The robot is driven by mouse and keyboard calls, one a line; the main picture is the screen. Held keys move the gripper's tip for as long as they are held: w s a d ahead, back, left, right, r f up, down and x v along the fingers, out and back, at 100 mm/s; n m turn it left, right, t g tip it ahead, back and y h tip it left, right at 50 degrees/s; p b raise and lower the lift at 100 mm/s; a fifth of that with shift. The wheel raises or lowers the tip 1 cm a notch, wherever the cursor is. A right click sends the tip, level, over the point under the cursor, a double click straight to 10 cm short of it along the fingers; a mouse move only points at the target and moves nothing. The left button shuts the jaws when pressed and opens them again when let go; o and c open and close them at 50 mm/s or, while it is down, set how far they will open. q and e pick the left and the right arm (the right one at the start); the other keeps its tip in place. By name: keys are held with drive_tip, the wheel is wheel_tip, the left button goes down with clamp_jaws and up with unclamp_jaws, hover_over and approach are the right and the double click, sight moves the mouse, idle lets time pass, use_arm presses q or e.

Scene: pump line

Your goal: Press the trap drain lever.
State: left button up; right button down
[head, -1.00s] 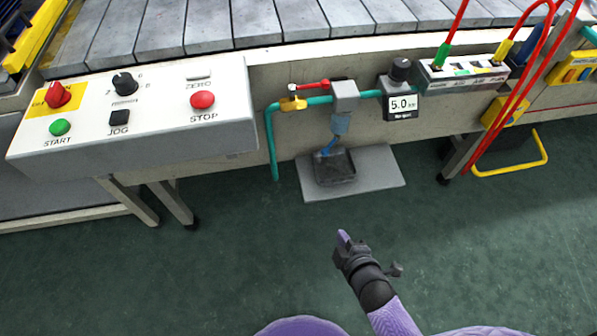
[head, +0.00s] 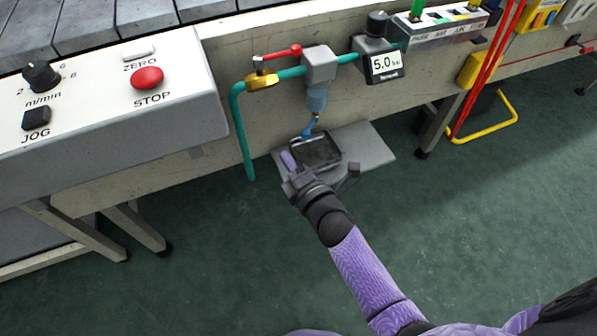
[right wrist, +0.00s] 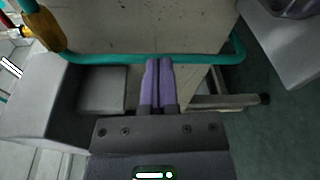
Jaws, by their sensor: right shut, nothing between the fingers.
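The trap drain lever (head: 308,129) is a small blue lever under the pale blue trap bowl (head: 316,98) in the head view. It slants down to the left above a dark drip tray (head: 322,150). My right gripper (head: 288,160) is shut and empty, its purple fingertips just below and left of the lever, apart from it in the picture. In the right wrist view the purple fingers (right wrist: 158,82) lie together, pointing toward the frame and teal pipe; I cannot make out the lever there. My left gripper is not in view.
A teal pipe (head: 241,130) drops left of the trap, below a yellow valve (head: 260,80) with a red handle (head: 283,52). A gauge (head: 384,64) sits to the right. The control box (head: 110,100) juts out at left.

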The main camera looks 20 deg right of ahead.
sight(310, 126)
drive_tip(key=shift+w+d+r+b, duration=0.2)
drive_tip(key=shift+w+d+b, duration=0.4)
drive_tip(key=shift+w+d, duration=1.05)
drive_tip(key=shift+s+d+n+y, duration=0.15)
drive_tip(key=shift+n+y, duration=0.25)
drive_tip(key=shift+y, duration=0.2)
drive_tip(key=shift+s+d+n+y, duration=0.15)
drive_tip(key=shift+n+y, duration=0.15)
